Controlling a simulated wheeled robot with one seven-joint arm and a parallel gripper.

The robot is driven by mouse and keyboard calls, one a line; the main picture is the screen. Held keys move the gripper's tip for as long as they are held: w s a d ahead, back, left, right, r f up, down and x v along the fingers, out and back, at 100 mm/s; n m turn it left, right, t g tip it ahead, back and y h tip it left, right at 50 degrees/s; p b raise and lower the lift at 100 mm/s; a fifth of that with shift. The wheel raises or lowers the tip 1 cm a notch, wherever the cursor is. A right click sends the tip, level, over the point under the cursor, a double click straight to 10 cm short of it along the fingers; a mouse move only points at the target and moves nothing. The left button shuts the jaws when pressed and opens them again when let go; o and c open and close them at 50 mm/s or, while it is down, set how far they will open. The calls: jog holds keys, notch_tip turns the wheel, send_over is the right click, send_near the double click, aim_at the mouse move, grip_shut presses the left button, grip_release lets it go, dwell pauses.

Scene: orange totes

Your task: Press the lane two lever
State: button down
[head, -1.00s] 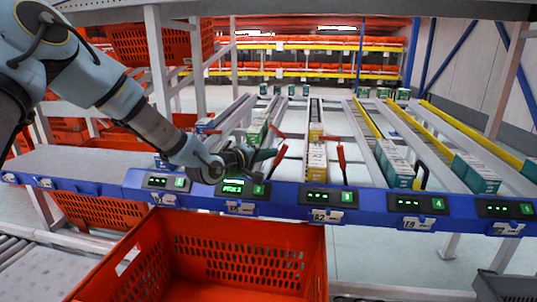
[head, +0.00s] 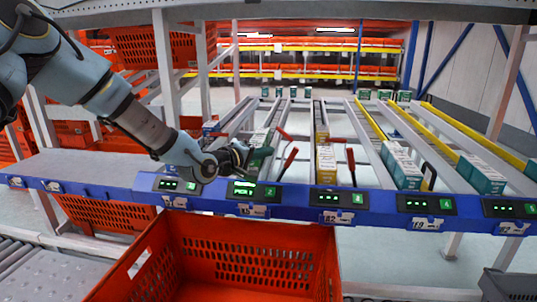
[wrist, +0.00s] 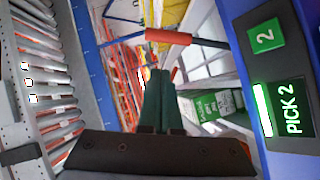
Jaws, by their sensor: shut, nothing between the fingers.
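The lane two display (head: 255,191) is lit green on the blue front rail; in the wrist view it (wrist: 288,108) reads "PICK 2" beside a green "2" label. A red-handled lever (head: 290,159) stands tilted just right of that display. My gripper (head: 266,153) is shut and empty, left of this lever and above the rail. In the wrist view my dark green fingers (wrist: 160,78) lie together, pointing toward a red lever handle (wrist: 168,37) on a dark rod. The handle is beyond the fingertips; I cannot tell whether they touch.
An orange tote (head: 235,258) stands open below the rail. Another red lever (head: 351,165) stands at lane three. White-green cartons (head: 402,165) and yellow cartons (head: 326,160) sit in lanes to the right. A roller conveyor (wrist: 50,85) runs along the left in the wrist view.

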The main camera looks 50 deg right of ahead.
jog(key=a+r, duration=0.1)
jog(key=a, duration=0.7)
jog(key=shift+r+b, duration=0.3)
jog(key=shift+b, duration=0.05)
jog(key=shift+w+a, duration=0.1)
